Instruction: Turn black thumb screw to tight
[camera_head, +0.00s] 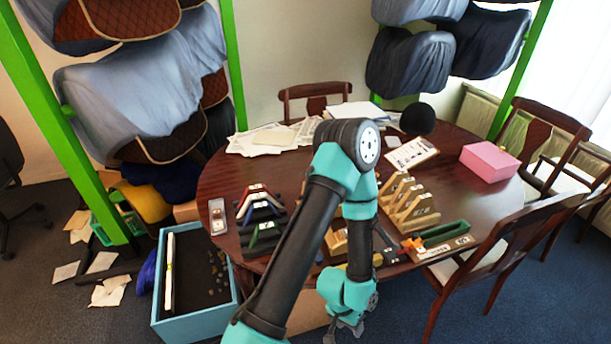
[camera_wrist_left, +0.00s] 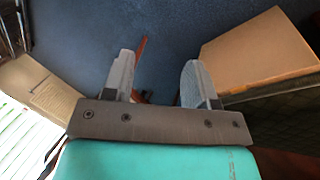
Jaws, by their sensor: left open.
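I cannot make out a black thumb screw in either view. My left gripper (camera_head: 345,330) hangs low past the table's front edge in the head view. My left arm hides part of the table's middle. My right gripper is not in view.
The table (camera_head: 225,178) carries wooden slotted racks (camera_head: 408,205), a long green tray (camera_head: 445,233), a pink box (camera_head: 490,160) and papers (camera_head: 275,138). A blue bin (camera_head: 176,329) stands on the floor at left. A chair (camera_head: 480,240) stands close at right.

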